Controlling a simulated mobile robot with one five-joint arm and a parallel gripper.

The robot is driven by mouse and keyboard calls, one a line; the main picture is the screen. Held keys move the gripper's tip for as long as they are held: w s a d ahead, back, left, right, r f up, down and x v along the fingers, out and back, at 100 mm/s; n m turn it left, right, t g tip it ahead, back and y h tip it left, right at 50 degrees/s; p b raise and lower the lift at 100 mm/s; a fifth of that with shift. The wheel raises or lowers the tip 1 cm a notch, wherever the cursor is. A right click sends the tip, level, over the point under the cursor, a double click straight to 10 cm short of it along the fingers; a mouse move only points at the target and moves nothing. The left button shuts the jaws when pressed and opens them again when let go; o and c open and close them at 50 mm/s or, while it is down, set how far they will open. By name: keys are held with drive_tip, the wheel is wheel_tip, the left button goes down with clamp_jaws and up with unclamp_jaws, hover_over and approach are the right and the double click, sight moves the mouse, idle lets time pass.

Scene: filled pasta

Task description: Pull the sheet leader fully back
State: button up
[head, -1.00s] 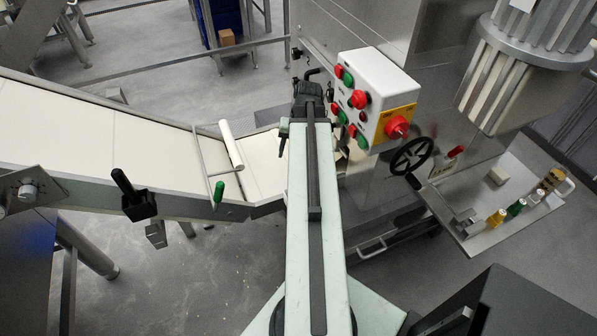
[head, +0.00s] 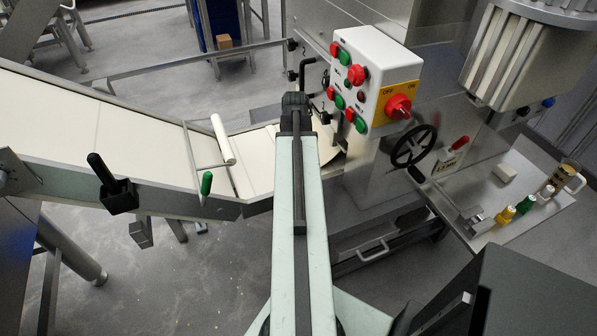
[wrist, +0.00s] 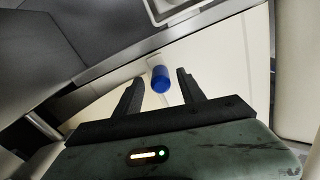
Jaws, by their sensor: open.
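My gripper (wrist: 159,76) is open in the wrist view, its two dark fingers apart. A short blue cylinder (wrist: 160,79) shows between the fingertips, with gaps on both sides; I cannot tell how far beyond the tips it is. It lies against a pale surface (wrist: 225,65), and a thin light strip runs up from it. I cannot tell whether the blue piece belongs to the sheet leader. In the head view a cream sheet or belt (head: 150,142) runs along the conveyor toward the machine. My arm hides its far end and my gripper there.
A control box (head: 375,80) and black handwheel (head: 414,147) are right of my arm. A side shelf (head: 520,200) holds small bottles.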

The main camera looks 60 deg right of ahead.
drive_tip(key=shift+f, duration=0.75)
drive_tip(key=shift+r, duration=0.1)
clamp_jaws()
idle(0.8)
